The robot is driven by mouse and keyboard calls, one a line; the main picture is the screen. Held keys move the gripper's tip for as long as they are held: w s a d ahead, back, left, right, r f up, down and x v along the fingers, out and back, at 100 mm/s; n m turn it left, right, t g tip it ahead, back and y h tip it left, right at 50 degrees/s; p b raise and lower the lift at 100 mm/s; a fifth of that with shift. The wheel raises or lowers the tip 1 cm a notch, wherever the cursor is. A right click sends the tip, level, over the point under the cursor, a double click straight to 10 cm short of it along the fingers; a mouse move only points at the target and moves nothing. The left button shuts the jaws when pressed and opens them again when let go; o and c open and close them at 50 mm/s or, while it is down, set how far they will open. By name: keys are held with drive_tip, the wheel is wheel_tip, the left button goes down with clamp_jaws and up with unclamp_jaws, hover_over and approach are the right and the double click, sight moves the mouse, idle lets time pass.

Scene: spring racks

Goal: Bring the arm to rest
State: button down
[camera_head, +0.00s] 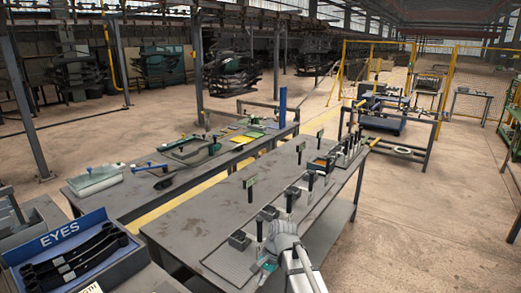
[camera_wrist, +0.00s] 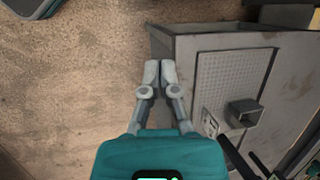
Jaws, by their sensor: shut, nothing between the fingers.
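My gripper (camera_wrist: 160,70) shows in the wrist view with its two grey fingers together and nothing between them. The fingertips overlap the left edge of a grey table (camera_wrist: 180,43) in the picture, with brown floor to their left. In the head view my arm reaches in at the bottom, and the teal gripper (camera_head: 266,264) is at the near end of the long table (camera_head: 205,215). Its fingertips are too small to make out there.
Dark square blocks (camera_head: 239,240) and black posts with green-topped signs stand in a row along the table. A blue "EYES" bin (camera_head: 68,240) with dark parts is at lower left. A second table (camera_head: 125,204) with trays runs behind. Open floor (camera_head: 430,220) lies to the right.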

drive_tip(key=s+d+n+h, duration=0.2)
drive_tip(key=s+d+n, duration=0.1)
drive_tip(key=d, duration=0.5)
drive_tip(key=s+d+f+n+t+h, duration=0.1)
drive_tip(key=s+d+n+h, duration=0.1)
drive_tip(key=s+d, duration=0.3)
drive_tip(key=d+n, duration=0.1)
drive_tip(key=d, duration=0.3)
drive_tip(key=shift+f+n+t, duration=0.15)
drive_tip(key=shift+n+t, duration=0.15)
